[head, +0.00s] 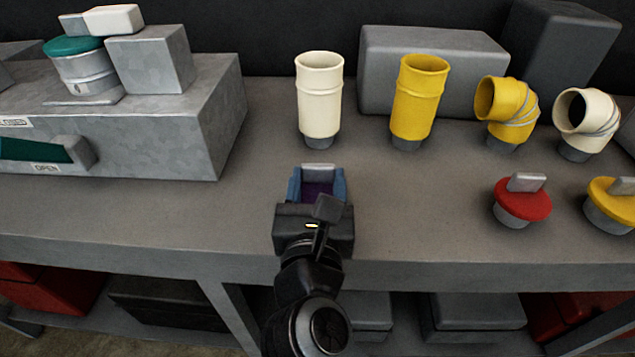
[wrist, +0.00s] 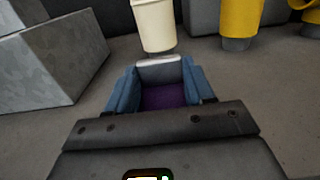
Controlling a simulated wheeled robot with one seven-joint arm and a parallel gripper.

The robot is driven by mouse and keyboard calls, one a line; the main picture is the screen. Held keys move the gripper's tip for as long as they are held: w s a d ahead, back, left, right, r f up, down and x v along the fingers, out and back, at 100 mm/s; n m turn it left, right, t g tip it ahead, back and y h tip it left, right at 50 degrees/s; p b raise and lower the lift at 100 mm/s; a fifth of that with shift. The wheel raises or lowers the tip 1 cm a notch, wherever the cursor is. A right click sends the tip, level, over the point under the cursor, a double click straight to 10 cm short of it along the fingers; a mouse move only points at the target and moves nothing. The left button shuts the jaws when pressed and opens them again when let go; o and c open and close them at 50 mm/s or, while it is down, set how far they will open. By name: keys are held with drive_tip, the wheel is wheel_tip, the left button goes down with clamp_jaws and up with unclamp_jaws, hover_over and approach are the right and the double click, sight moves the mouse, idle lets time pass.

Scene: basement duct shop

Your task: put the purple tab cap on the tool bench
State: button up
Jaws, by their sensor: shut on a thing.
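The purple tab cap (head: 316,189) is between the blue fingers of my gripper (head: 317,182), which is shut on it. In the wrist view the purple top of the cap (wrist: 165,97) and its grey tab show between the fingertips (wrist: 157,80). The cap is over the tool bench (head: 420,215), near its front middle. I cannot tell whether its underside touches the bench top, since the gripper hides it.
A cream straight duct (head: 319,95) stands just beyond my gripper, with a yellow duct (head: 418,98) to its right. Yellow and cream elbows, a red tab cap (head: 522,203) and a yellow tab cap (head: 610,205) stand right. A metal box (head: 190,125) fills the left.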

drive_tip(key=shift+f, duration=0.1)
drive_tip(key=o, duration=1.1)
drive_tip(key=shift+c, duration=0.2)
drive_tip(key=shift+s, duration=0.1)
drive_tip(key=s+b, duration=0.1)
drive_tip(key=s, duration=1)
drive_tip(key=shift+s+a, duration=0.2)
drive_tip(key=shift+s, duration=0.2)
